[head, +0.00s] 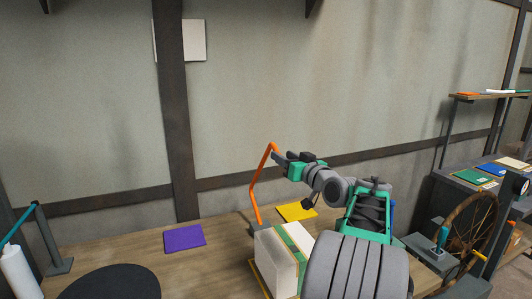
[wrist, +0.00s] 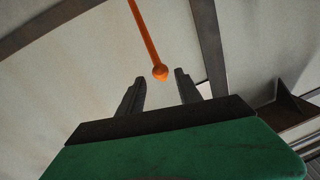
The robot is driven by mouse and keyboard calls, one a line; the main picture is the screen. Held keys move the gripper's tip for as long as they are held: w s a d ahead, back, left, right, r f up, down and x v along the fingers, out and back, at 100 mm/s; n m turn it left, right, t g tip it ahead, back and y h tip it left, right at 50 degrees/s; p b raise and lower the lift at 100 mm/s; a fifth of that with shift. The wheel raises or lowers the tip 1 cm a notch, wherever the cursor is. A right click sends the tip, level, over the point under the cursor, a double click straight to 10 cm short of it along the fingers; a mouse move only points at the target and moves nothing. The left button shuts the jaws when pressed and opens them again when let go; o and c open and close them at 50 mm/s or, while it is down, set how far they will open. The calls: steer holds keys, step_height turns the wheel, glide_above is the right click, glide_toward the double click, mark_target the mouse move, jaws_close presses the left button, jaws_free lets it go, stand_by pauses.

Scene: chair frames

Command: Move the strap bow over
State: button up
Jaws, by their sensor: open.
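The strap bow, a thin bent orange bar (head: 252,188), rises from a small grey mount (head: 256,229) beside a pale block with a green band (head: 279,256). Its upper part leans right to a top corner. My gripper (head: 277,156) is open at this top corner. In the wrist view the orange bar (wrist: 145,32) comes down from the top and ends in a rounded tip between the two open fingers (wrist: 158,82). Gaps show on both sides of the tip. I cannot tell whether any finger touches it. My arm hides part of the block's right side.
A purple mat (head: 184,238) and a yellow mat (head: 296,211) lie on the wooden bench (head: 130,246). A spoked wheel (head: 468,234) stands right. The bench's left-middle is mostly clear.

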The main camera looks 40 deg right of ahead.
mark_target(271, 149)
steer(key=w+d+p, duration=0.1)
steer(key=w+p, duration=0.1)
steer(key=w, duration=0.5)
steer(key=shift+w, duration=0.25)
jaws_close()
steer(key=shift+w+a, duration=0.1)
steer(key=shift+a, duration=0.05)
stand_by(0.9)
